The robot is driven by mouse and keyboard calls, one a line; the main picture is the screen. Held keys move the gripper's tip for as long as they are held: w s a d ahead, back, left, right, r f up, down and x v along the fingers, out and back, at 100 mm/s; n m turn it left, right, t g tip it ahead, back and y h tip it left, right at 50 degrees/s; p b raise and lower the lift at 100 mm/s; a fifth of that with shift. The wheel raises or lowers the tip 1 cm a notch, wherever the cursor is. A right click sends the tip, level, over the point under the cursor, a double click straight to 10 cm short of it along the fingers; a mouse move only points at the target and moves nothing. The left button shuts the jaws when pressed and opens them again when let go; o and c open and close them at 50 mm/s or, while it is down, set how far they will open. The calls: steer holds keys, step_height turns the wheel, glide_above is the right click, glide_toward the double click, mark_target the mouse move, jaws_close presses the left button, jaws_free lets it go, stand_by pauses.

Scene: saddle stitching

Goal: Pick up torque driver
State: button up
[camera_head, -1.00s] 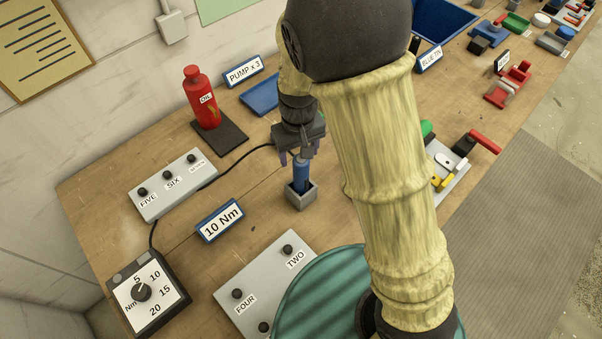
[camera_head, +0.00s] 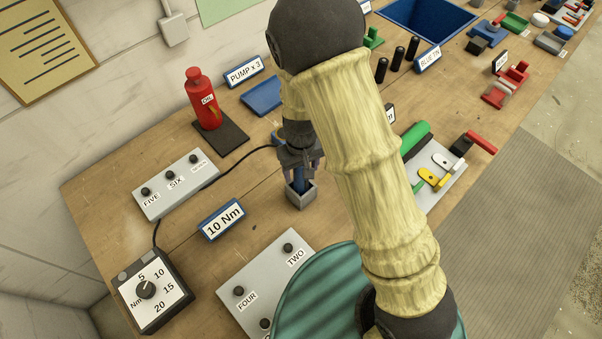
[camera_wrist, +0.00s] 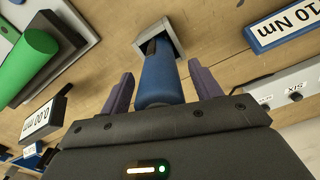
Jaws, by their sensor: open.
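The torque driver (camera_wrist: 159,78) is a blue cylinder standing in a small grey square holder (camera_head: 301,196) on the bench. In the head view only part of its blue body (camera_head: 298,180) shows below my gripper (camera_head: 301,163). In the wrist view my gripper (camera_wrist: 160,88) is open, with one purple-grey finger on each side of the driver. Gaps show between the fingers and the blue body. The upper part of the driver is hidden by the gripper.
A black cable (camera_head: 230,168) runs from the driver area to a torque dial box (camera_head: 150,290). A "10 Nm" sign (camera_head: 222,219), a button panel (camera_head: 176,183) and a red oil bottle (camera_head: 202,98) stand nearby. A green cylinder (camera_wrist: 27,61) lies on the other side.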

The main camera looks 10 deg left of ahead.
steer(key=shift+f, duration=0.45)
steer(key=shift+c, duration=0.2)
steer(key=c, duration=1.1)
